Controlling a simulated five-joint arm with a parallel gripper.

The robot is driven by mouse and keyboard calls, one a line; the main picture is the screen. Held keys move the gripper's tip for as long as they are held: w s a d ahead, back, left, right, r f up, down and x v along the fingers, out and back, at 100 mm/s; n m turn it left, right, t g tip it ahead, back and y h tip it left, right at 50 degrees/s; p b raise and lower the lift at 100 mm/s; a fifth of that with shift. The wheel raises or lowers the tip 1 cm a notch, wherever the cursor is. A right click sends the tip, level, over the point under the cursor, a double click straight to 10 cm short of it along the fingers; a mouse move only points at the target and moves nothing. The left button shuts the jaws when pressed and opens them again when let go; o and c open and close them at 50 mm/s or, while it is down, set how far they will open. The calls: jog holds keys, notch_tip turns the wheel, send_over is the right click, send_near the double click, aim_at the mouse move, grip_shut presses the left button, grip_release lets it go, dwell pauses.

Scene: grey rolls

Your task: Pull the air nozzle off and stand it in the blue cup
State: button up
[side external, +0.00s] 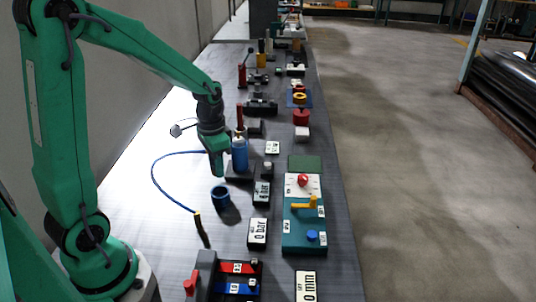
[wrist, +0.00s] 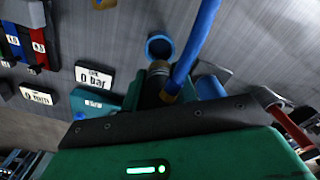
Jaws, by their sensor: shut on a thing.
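My gripper (side external: 218,172) is beside the blue bottle and above the bench, just beyond the blue cup (side external: 220,195), which stands upright. In the wrist view my gripper (wrist: 156,98) is shut on a dark piece with a brass-coloured end, which I take for the air nozzle (wrist: 157,70). The cup (wrist: 160,46) shows just past it. The blue hose (wrist: 197,40) runs down to a brass fitting (wrist: 171,88) close beside the nozzle. Whether hose and nozzle are joined is hidden.
A blue bottle (side external: 239,155) stands close right of my gripper. Display blocks (side external: 258,232), a teal panel with a yellow lever (side external: 305,203) and a red-and-blue switch unit (side external: 235,275) crowd the right and front. Bench left of the cup is mostly clear inside the hose loop.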

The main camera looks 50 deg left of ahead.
jog(key=shift+f, duration=2.5)
jog(key=shift+f, duration=0.9)
jog(key=o, duration=1.2)
jog(key=shift+c, duration=0.2)
jog(key=shift+r, duration=3.9)
